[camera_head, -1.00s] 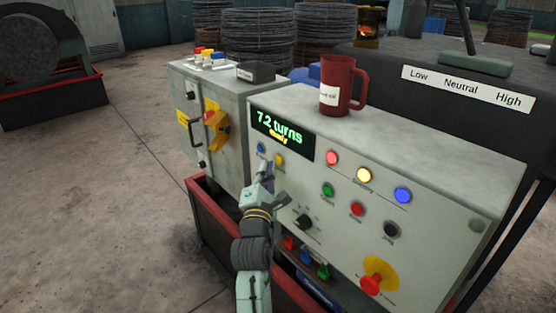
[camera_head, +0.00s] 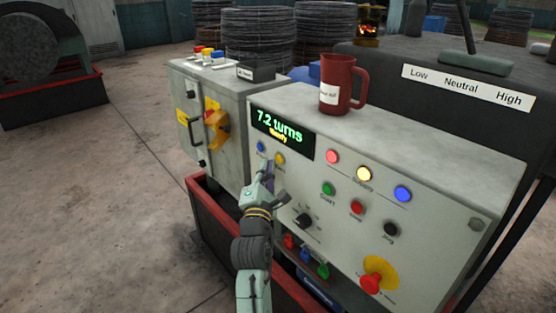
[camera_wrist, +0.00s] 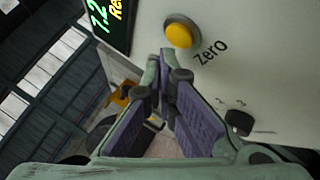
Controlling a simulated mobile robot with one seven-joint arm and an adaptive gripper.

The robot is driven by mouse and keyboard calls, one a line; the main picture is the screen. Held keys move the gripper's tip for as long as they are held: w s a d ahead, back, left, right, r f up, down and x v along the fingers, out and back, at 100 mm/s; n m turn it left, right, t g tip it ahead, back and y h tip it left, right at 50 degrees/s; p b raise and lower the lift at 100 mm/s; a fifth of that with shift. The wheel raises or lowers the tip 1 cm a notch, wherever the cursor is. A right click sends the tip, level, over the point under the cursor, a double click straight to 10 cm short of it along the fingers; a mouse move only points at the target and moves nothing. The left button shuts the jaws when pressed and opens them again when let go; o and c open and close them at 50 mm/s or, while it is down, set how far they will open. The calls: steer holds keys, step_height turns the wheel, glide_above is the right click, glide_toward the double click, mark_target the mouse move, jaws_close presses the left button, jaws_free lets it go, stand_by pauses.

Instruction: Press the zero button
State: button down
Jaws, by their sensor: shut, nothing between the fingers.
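The zero button is a round yellow button (camera_wrist: 180,32) in a grey metal ring, with the label "zero" beside it in the wrist view. In the head view the yellow button (camera_head: 279,159) sits just below the display, right of a blue button. My gripper (camera_wrist: 166,62) is shut and empty, with its fingertips just below the button in the wrist view. In the head view my gripper (camera_head: 266,170) is close in front of the panel, just left of and below the yellow button. I cannot tell whether the fingertips touch the panel.
The display (camera_head: 281,130) reads 7.2 turns. The panel also bears a dark selector knob (camera_head: 303,221), several coloured buttons and a red emergency knob (camera_head: 371,284) on yellow. A red mug (camera_head: 343,84) stands on top. A grey cabinet (camera_head: 226,110) adjoins at left.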

steer(key=shift+w+d+p, duration=0.25)
steer(key=shift+d+p, duration=0.1)
steer(key=shift+p, duration=0.15)
steer(key=shift+w+d+p, duration=0.3)
steer(key=shift+d+p, duration=0.05)
stand_by(0.7)
stand_by(0.4)
steer(key=shift+s+a, duration=0.55)
steer(key=shift+a, duration=0.1)
steer(key=s+a+b, duration=0.1)
steer(key=a, duration=0.1)
steer(key=s+a+b, duration=0.1)
steer(key=s+a, duration=0.1)
stand_by(0.3)
